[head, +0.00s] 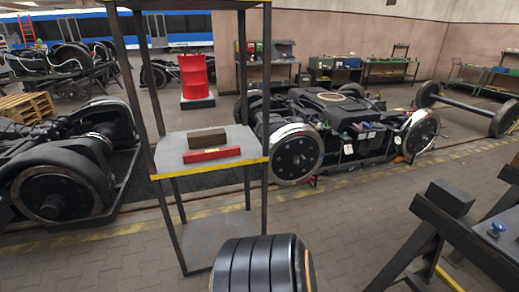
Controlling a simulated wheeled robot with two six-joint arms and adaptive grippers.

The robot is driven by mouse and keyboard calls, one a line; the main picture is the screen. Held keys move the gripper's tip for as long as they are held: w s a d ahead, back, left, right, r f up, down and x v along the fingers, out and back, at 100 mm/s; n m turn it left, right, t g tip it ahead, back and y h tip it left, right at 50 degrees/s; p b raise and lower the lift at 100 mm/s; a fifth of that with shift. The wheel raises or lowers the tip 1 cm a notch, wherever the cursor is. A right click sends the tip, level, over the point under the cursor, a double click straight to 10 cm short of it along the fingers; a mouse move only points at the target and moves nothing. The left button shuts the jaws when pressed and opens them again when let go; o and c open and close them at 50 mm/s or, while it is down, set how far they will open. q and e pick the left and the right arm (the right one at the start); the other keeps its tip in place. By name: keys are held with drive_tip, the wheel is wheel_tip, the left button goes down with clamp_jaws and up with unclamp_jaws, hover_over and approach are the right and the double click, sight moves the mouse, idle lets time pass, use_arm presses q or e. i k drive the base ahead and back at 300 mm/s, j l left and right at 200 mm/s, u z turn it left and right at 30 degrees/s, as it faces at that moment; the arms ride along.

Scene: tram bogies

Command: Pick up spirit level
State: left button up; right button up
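A red bar with a small yellow mark, which looks like the spirit level (212,155), lies flat on the grey shelf (171,162) of a dark metal rack. It lies near the shelf's yellow front edge. A brown block (207,137) sits just behind it. Neither of my grippers shows in the head view.
The rack's dark uprights (158,217) stand on both sides of the shelf. A black ribbed cylinder (250,268) is low in front. A black trestle (440,235) stands at the right. Bogies (340,115) stand behind. Paved floor between rack and trestle is clear.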

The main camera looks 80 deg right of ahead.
sight(235, 150)
drive_tip(key=z, duration=2.25)
drive_tip(key=i+l+u, duration=0.2)
drive_tip(key=i, duration=0.35)
drive_tip(key=i+u, duration=0.2)
drive_tip(key=i, duration=0.35)
drive_tip(key=i+l+u, duration=0.2)
drive_tip(key=i, duration=0.3)
drive_tip(key=l, duration=0.1)
